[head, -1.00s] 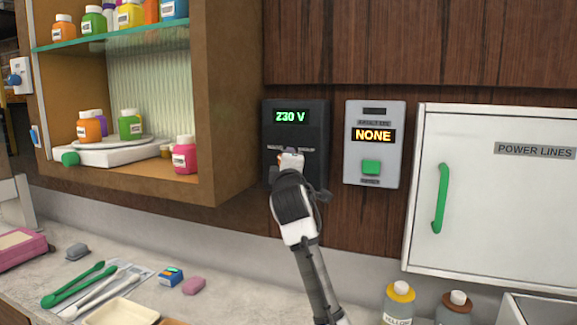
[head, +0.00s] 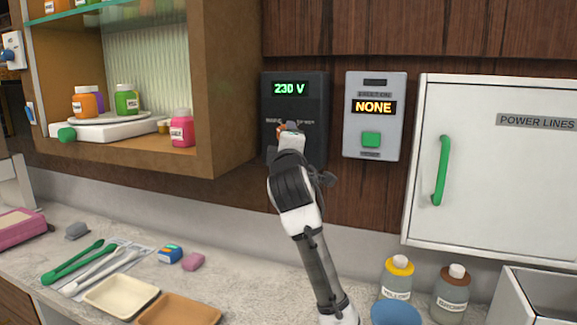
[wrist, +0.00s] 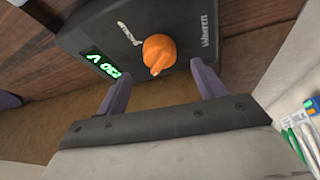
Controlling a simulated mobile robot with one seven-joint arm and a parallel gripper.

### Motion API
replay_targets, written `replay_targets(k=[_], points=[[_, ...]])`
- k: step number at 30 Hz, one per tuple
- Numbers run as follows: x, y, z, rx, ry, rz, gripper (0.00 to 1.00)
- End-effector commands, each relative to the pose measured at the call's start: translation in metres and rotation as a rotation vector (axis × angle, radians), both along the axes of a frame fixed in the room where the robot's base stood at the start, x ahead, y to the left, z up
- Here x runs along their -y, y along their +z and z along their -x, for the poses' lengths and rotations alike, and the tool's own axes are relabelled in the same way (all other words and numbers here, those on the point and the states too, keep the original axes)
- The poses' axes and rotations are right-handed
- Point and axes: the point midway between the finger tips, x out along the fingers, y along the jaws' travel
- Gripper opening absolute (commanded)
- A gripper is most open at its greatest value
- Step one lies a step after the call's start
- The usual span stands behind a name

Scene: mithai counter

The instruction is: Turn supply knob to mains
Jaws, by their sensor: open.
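The supply knob (wrist: 158,54) is orange and sits on a black wall box (wrist: 120,30), which also shows in the head view (head: 310,95) with a green "230 V" display (head: 290,89). The knob has a narrow pointer and a label on either side, too blurred to read surely. My gripper (wrist: 160,72) is open, with its two purple-grey fingers apart and the knob between and just beyond their tips. I see no finger touching it. In the head view my gripper (head: 290,127) is in front of the box and hides most of the knob.
Right of the box is a grey panel (head: 393,140) reading "NONE" with a green button. Further right is a white "POWER LINES" cabinet (head: 500,190). A wooden shelf (head: 225,90) juts out left.

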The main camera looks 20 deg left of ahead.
Motion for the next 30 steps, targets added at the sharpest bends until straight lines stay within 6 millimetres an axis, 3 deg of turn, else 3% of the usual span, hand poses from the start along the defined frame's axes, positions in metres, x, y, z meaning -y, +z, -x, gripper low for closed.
replay_targets(k=[6, 12, 30], points=[[0.017, -0.010, 0.046, 0.004, -0.001, -0.001, 0.69], [0.026, -0.011, 0.071, 0.001, 0.001, 0.001, 0.69], [0.028, -0.010, 0.076, -0.001, 0.000, 0.000, 0.69]])
